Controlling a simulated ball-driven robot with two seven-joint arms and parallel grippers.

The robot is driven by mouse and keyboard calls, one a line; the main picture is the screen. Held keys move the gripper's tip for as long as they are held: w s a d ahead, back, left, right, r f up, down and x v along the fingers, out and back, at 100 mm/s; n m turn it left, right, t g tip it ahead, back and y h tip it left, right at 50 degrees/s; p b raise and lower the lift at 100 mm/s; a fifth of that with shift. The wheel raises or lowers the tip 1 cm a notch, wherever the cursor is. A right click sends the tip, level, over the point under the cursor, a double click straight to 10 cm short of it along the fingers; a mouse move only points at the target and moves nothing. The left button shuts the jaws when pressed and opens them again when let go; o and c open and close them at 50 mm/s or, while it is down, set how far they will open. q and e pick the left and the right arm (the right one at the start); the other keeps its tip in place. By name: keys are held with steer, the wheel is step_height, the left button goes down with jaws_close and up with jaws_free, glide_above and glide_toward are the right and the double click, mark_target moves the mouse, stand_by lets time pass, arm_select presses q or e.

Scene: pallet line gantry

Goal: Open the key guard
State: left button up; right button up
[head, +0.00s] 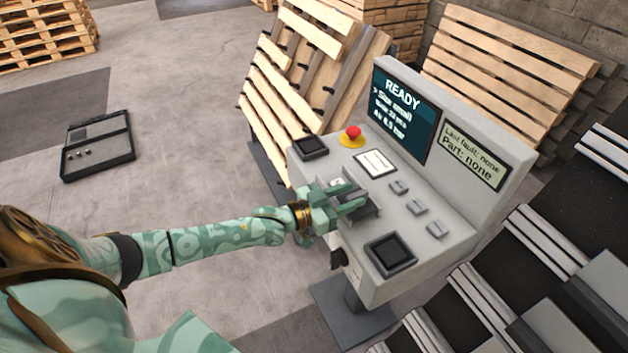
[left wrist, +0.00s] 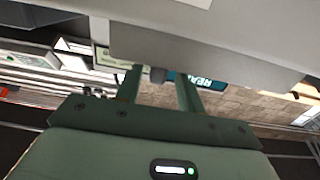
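The grey control console (head: 425,235) stands in the middle of the head view. What looks like the key guard, a dark grey cover (head: 370,212), sits on its sloped top near the front edge, partly hidden by my left gripper (head: 357,197). The gripper is at the cover, its two fingers parted. In the left wrist view the fingers (left wrist: 158,80) are apart, with a small dark tab (left wrist: 157,75) between them below a broad grey panel (left wrist: 210,52). I cannot tell whether they touch it. The key is hidden. My right gripper is out of view.
On the console are a red stop button (head: 353,132), a white label card (head: 375,163), several small grey switches (head: 417,207), a dark square pad (head: 390,254) and a screen reading READY (head: 403,105). Pallets (head: 290,90) lean behind it. A conveyor (head: 540,270) runs at right.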

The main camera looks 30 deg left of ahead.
arm_select(q)
steer(key=p+v, duration=0.2)
steer(key=v, duration=1.1)
steer(key=shift+s+a, duration=0.25)
steer(key=shift+s, duration=0.05)
steer(key=s+a+f+m+g+y, duration=0.1)
steer(key=a+f+g+y, duration=0.2)
steer(key=f, duration=0.4)
steer(key=s+a+f+g+y, duration=0.1)
steer(key=a+f+y, duration=0.1)
steer(key=a+f, duration=0.4)
steer(key=s+a+f+n+g+y, duration=0.1)
steer(key=s+a+f+g+y, duration=0.25)
steer(key=s+f, duration=0.95)
steer(key=s+d+f+g+y, duration=0.2)
steer(key=s+d+f+g, duration=0.15)
steer(key=s+f, duration=0.55)
steer(key=s+d+f+n+g, duration=0.1)
steer(key=s+d+f+g, duration=0.1)
steer(key=s+d, duration=0.4)
steer(key=s+d+f+n+g+h, duration=0.1)
steer(key=s+d+f+g, duration=0.1)
steer(key=s+d, duration=0.5)
steer(key=s+f, duration=0.1)
steer(key=s, duration=0.2)
steer(key=shift+s+d, duration=0.2)
steer(key=shift+d, duration=0.15)
